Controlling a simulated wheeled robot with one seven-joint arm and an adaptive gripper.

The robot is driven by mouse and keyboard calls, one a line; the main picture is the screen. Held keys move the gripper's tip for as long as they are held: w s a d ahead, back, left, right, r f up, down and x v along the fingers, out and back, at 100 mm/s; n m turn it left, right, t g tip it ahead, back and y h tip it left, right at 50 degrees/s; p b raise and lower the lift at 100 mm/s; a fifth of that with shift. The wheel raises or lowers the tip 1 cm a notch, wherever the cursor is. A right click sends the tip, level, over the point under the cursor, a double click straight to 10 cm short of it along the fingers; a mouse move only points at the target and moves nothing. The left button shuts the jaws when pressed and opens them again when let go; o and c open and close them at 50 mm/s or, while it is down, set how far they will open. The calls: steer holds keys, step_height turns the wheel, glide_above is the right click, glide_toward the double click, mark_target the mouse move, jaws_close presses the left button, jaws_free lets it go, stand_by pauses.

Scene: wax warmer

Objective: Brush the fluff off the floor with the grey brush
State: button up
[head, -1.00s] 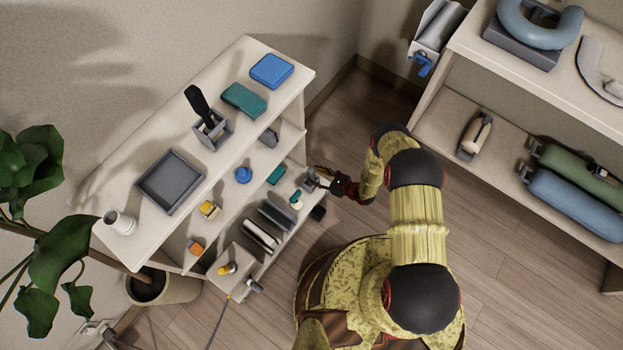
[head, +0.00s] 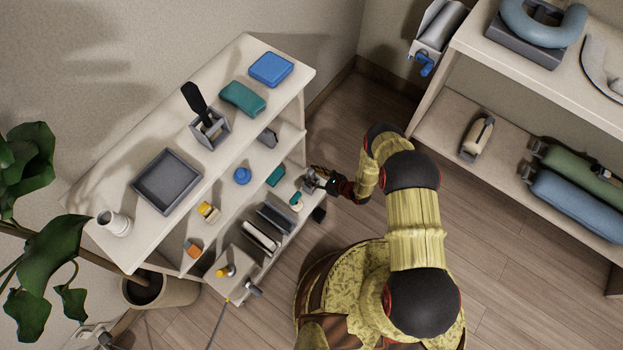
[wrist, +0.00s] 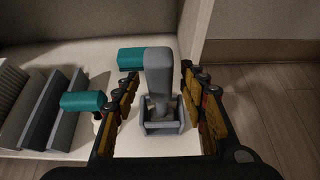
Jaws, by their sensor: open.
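A grey brush handle (wrist: 159,75) stands upright in a small grey holder (wrist: 163,127) on the low shelf in the wrist view. The brush's lower end is hidden in the holder. My gripper (wrist: 160,90) is open, with one finger on each side of the handle and gaps showing between. In the head view my gripper (head: 320,179) is at the right end of the lowest shelf, over the grey holder (head: 309,182), and partly hides it. I cannot make out any fluff on the floor (head: 340,120).
Two teal-topped items (wrist: 130,58) (wrist: 83,101) stand left of the brush, with dark grey upright slabs (wrist: 45,110) beyond. A shelf side panel (wrist: 193,35) rises behind on the right. Open floor lies to the right.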

mark_target(313, 172)
steer(key=shift+b, duration=0.4)
stand_by(0.3)
jaws_close()
stand_by(0.5)
stand_by(0.4)
steer(key=shift+r, duration=0.1)
steer(key=shift+r+p, duration=0.65)
steer(key=shift+r, duration=0.4)
steer(key=shift+r+p, duration=1.55)
steer(key=shift+r, duration=0.85)
